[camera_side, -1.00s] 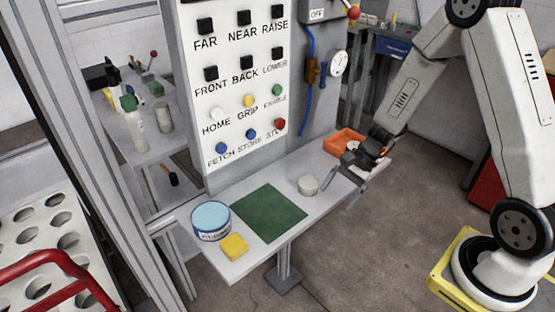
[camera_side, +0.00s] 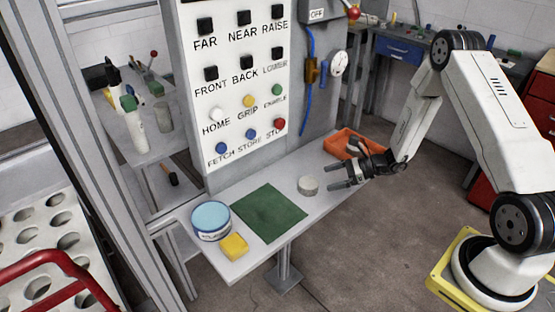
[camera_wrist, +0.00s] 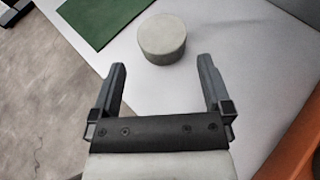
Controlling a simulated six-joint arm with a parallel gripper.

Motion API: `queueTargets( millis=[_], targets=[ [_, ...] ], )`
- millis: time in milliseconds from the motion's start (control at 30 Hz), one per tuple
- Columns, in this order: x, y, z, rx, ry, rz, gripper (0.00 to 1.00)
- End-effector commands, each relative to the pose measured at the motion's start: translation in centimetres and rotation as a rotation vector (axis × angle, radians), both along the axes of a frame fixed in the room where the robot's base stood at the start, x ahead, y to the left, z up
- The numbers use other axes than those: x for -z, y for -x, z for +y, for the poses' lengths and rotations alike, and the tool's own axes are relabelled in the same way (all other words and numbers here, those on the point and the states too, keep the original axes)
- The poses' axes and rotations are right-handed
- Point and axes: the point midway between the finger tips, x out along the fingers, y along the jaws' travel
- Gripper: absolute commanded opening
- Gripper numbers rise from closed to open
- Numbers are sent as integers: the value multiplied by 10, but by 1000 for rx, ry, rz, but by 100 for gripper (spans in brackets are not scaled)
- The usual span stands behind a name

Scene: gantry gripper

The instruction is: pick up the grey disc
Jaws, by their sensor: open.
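The grey disc (camera_side: 308,185) stands on the white bench top, just right of the green mat. It is a short, pale grey cylinder. My gripper (camera_side: 338,175) is to the right of the disc, with its two fingers pointing left toward it. In the wrist view the disc (camera_wrist: 162,38) lies beyond the fingertips, roughly centred between them. My gripper (camera_wrist: 162,72) is open and empty there, and the fingers are apart from the disc.
A green mat (camera_side: 268,213), a blue-lidded tin (camera_side: 211,219) and a yellow block (camera_side: 234,246) sit left of the disc. An orange tray (camera_side: 345,142) is behind my gripper. A button panel (camera_side: 235,100) stands along the bench's back edge.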

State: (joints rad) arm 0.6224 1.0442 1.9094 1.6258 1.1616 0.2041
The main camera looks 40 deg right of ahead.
Motion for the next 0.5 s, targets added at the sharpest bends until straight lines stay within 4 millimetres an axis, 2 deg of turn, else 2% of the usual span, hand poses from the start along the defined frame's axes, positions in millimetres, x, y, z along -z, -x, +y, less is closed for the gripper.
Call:
queueTargets(
  millis=[200,500],
  targets=[
    [7,-11,13,-4,1,0,100],
    [9,-15,16,-3,1,0,100]
  ],
)
